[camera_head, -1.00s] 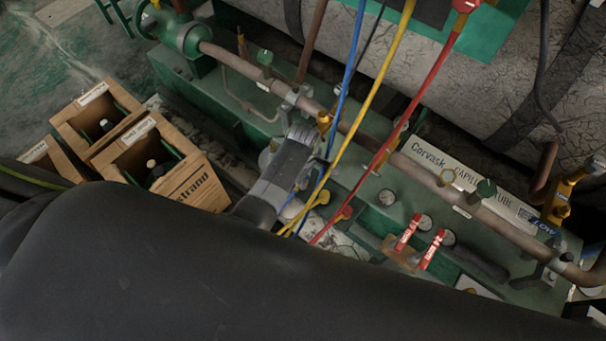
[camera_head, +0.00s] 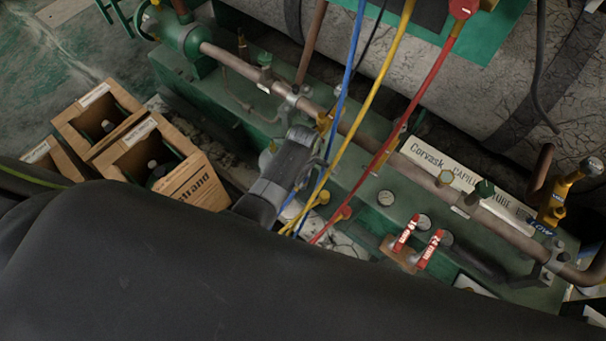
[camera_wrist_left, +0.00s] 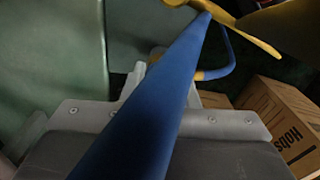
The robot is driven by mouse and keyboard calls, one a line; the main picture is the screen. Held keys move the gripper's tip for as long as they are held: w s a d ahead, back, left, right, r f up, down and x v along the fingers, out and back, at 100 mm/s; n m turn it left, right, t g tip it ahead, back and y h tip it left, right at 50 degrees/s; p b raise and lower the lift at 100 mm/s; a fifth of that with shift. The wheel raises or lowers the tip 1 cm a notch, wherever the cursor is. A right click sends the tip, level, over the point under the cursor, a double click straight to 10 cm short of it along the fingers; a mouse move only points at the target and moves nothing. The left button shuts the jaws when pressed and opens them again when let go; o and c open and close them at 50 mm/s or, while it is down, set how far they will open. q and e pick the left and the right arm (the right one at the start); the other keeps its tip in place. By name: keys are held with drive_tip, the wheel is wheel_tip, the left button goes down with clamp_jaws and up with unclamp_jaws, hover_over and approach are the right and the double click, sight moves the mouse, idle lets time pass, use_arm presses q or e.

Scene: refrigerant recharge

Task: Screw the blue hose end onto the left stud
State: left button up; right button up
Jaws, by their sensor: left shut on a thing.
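My left gripper (camera_head: 312,172) shows in the head view beside the green base, below a brass fitting (camera_head: 324,122) on the pipe. Its grey body looks tilted. The blue hose (camera_head: 341,105) hangs from above and passes the jaws. In the left wrist view the blue hose (camera_wrist_left: 165,90) crosses the middle, and a thinner blue loop ends in a yellow-brass part (camera_wrist_left: 213,74) near the fingers. The gripper is shut on what appears to be the blue hose end; the grip is mostly hidden by the hose. I cannot tell whether the end touches a stud. My right gripper is out of view.
A yellow hose (camera_head: 375,98) and a red hose (camera_head: 413,107) hang close to the right of the blue one. Two red-handled valves (camera_head: 431,250) and a yellow valve (camera_head: 556,203) stand farther right. Wooden crates (camera_head: 190,183) with bottles stand at left.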

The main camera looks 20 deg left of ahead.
use_arm(q)
drive_tip(key=shift+p, duration=0.35)
idle(0.6)
drive_tip(key=shift+f+b, duration=0.7)
drive_tip(key=shift+f, duration=0.3)
idle(0.6)
drive_tip(key=shift+r+m+p, duration=0.15)
drive_tip(key=shift+m+p, duration=0.35)
drive_tip(key=shift+m, duration=0.1)
drive_tip(key=shift+m+p, duration=0.4)
drive_tip(key=shift+m, duration=0.8)
drive_tip(key=shift+m+p, duration=0.55)
drive_tip(key=shift+m, duration=1.25)
